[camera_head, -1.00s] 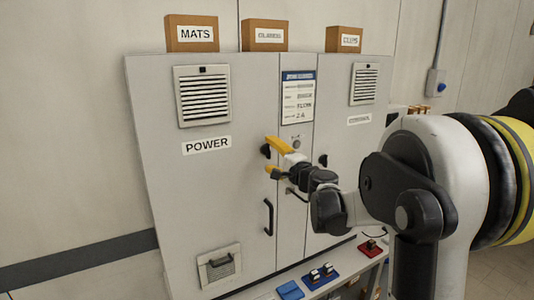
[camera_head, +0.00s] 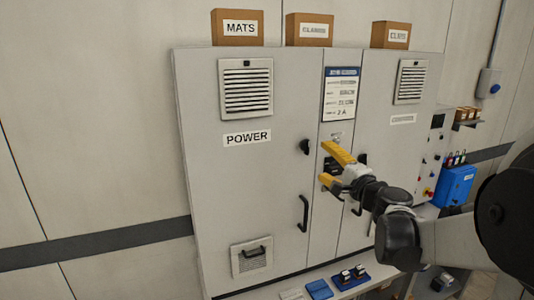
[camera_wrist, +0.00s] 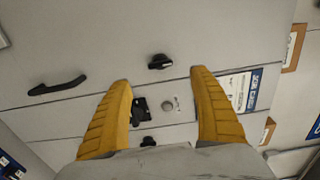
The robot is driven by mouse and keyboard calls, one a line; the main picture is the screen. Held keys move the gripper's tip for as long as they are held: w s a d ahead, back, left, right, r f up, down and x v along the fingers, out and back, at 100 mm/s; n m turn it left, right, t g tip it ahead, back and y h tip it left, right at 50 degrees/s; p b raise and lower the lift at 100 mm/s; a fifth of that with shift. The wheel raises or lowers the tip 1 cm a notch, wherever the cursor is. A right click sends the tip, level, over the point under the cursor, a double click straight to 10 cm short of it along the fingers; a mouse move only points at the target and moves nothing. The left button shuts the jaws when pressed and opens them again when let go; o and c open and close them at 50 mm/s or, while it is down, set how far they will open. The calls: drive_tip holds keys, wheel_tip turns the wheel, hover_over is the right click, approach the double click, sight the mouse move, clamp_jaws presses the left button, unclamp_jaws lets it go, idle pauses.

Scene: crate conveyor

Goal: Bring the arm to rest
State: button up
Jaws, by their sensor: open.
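My gripper (camera_head: 332,167) has two yellow fingers and is open in front of the grey cabinet (camera_head: 200,180). In the wrist view my gripper (camera_wrist: 160,88) has its fingers wide apart with nothing between them. Beyond the fingers are a round grey button (camera_wrist: 168,106), a black knob (camera_wrist: 159,62) and a dark fitting (camera_wrist: 139,111) on the cabinet front. My arm reaches in from the right in the head view and covers part of the cabinet's right door.
The left door has a POWER label (camera_head: 247,138) and a black handle (camera_head: 303,213). Boxes, one marked MATS (camera_head: 238,27), stand on top. Blue trays (camera_head: 319,289) lie on the ledge below. A blue case (camera_head: 455,185) is at the right.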

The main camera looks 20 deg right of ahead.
drive_tip(key=shift+a, duration=0.1)
drive_tip(key=s+a+f+n+g+y+b, duration=0.25)
drive_tip(key=s+a+f+n+b, duration=0.2)
drive_tip(key=a+f, duration=0.4)
drive_tip(key=s+a+f+n+g+y+b, duration=0.1)
drive_tip(key=s+a+f+n+g+b, duration=0.3)
drive_tip(key=a, duration=0.7)
drive_tip(key=s+a+f+n+g+h+b, duration=0.1)
drive_tip(key=s+f+n+g+h+b, duration=0.3)
drive_tip(key=s+f+n, duration=0.5)
drive_tip(key=s+f+b, duration=0.1)
drive_tip(key=s+f, duration=0.6)
drive_tip(key=s, duration=0.2)
drive_tip(key=shift+s+a+f, duration=0.2)
drive_tip(key=shift+s+a, duration=0.15)
drive_tip(key=shift+s, duration=0.05)
